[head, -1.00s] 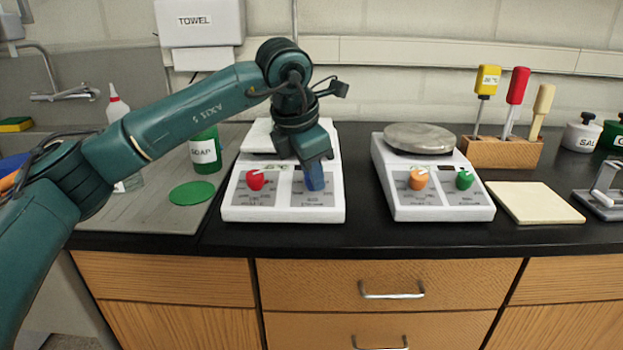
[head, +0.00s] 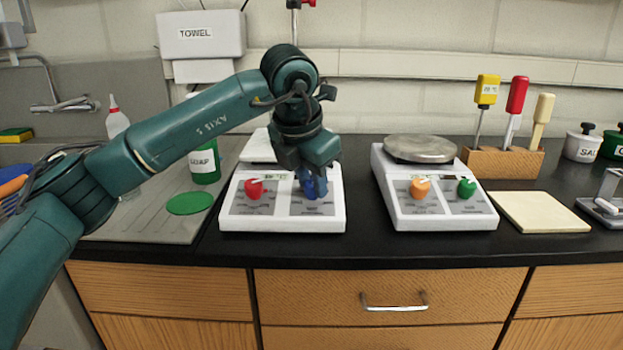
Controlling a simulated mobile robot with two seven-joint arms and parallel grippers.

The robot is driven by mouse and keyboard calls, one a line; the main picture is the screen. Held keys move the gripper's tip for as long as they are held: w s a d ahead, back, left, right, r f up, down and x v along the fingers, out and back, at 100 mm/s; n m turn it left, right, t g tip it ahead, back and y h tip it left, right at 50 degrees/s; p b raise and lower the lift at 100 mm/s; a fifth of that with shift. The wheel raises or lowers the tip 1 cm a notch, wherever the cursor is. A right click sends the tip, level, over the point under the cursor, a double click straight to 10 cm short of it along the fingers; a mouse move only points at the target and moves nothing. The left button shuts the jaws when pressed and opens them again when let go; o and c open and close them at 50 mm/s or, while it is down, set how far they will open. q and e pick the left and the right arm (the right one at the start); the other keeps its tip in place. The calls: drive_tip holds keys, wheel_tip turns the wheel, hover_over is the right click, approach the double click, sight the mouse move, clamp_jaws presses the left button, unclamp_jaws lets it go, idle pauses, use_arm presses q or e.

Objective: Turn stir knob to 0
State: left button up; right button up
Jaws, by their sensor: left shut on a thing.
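The left hot plate stirrer (head: 235,222) is a white unit on the black counter with a red knob (head: 253,189) on the left of its panel. A blue knob (head: 318,187) sits on the right of the panel. My left gripper (head: 312,188) comes down from above and is shut on the blue knob, covering much of it. The knob's pointer and the dial marks around it are hidden or too small to read. A second stirrer (head: 440,222) to the right has an orange knob (head: 420,188) and a green knob (head: 466,188). My right gripper is not in view.
A green soap bottle (head: 206,166) and green disc (head: 189,204) are left of the stirrer. A wooden block (head: 500,162) with several handled tools and a pale pad (head: 540,212) are at the right. Black counter shows between the two stirrers.

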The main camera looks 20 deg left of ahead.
use_arm(q)
drive_tip(key=o, duration=1)
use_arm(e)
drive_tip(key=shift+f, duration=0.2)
use_arm(q)
drive_tip(key=shift+r, duration=0.1)
drive_tip(key=v, duration=1.3)
drive_tip(key=shift+a+p, duration=0.1)
drive_tip(key=shift+p, duration=0.25)
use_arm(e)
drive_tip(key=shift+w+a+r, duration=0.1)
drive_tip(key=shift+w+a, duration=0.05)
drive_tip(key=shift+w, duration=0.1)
